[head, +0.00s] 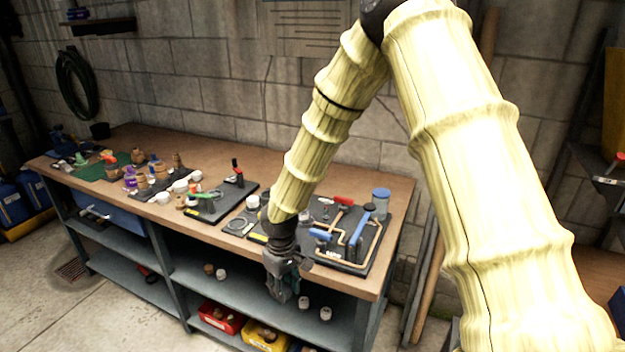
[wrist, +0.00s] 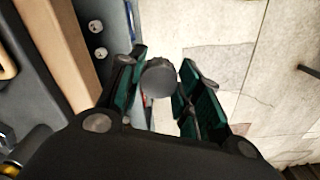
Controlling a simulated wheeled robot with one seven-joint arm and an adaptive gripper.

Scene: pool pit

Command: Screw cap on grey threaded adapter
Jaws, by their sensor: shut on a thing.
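My gripper (head: 283,288) hangs in front of the workbench's front edge, below the level of its top. In the wrist view its green-padded fingers (wrist: 160,90) are closed around a dark grey round piece (wrist: 158,77), which looks like the cap. The held piece is clear of the bench and shelf, with floor behind it in the wrist view. In the head view the piece is hidden or too small to make out. I cannot pick out the grey threaded adapter for sure among the small fittings on the bench.
The wooden workbench (head: 228,238) carries a black board with blue-handled pipework (head: 345,238), a blue-grey jar (head: 381,197) and several small fittings. Two pale fittings (head: 303,302) (head: 325,313) stand on the shelf below, near my gripper. Red (head: 220,318) and yellow (head: 265,337) bins sit lower. Floor in front is free.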

